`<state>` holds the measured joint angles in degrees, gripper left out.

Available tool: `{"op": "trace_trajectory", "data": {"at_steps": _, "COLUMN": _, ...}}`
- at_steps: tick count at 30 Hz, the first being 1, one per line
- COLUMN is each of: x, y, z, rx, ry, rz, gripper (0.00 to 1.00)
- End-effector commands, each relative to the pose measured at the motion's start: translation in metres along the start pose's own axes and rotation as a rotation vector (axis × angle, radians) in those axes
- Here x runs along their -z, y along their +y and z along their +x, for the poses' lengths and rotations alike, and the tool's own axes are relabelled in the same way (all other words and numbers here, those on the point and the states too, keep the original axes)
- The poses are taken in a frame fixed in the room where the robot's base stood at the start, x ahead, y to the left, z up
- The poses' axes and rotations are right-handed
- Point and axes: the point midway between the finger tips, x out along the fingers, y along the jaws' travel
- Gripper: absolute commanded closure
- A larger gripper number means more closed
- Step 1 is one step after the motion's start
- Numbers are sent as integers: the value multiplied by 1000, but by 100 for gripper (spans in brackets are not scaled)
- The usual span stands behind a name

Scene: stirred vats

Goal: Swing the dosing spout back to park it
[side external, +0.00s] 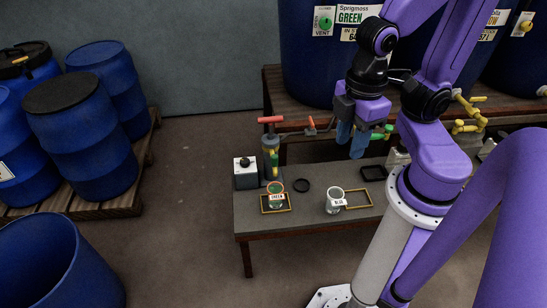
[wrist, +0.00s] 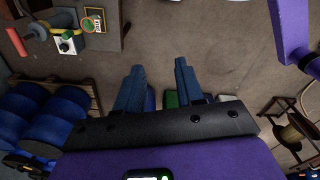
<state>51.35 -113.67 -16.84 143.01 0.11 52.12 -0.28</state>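A grey upright dosing device with a red T-shaped handle (side external: 271,120) stands on the bench at its left end. The red handle (wrist: 17,42) shows at the upper left there, away from the fingers.
The Sprigmoss vat (side external: 310,70) stands behind. Blue drums (side external: 65,130) stand left; floor between is clear.

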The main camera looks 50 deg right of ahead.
Motion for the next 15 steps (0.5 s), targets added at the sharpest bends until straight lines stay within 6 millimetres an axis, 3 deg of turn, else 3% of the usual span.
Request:
{"op": "trace_trajectory", "data": {"at_steps": 5, "x": 26, "y": 26, "z": 8, "rx": -3, "ry": -9, "rz": 72, "gripper": 47}}
{"op": "trace_trajectory", "data": {"at_steps": 10, "x": 58, "y": 80, "z": 26, "rx": -7, "ry": -16, "rz": 181, "gripper": 47}}
{"op": "trace_trajectory", "data": {"at_steps": 15, "x": 74, "y": 146, "z": 54, "rx": -8, "ry": -22, "rz": 290, "gripper": 47}}
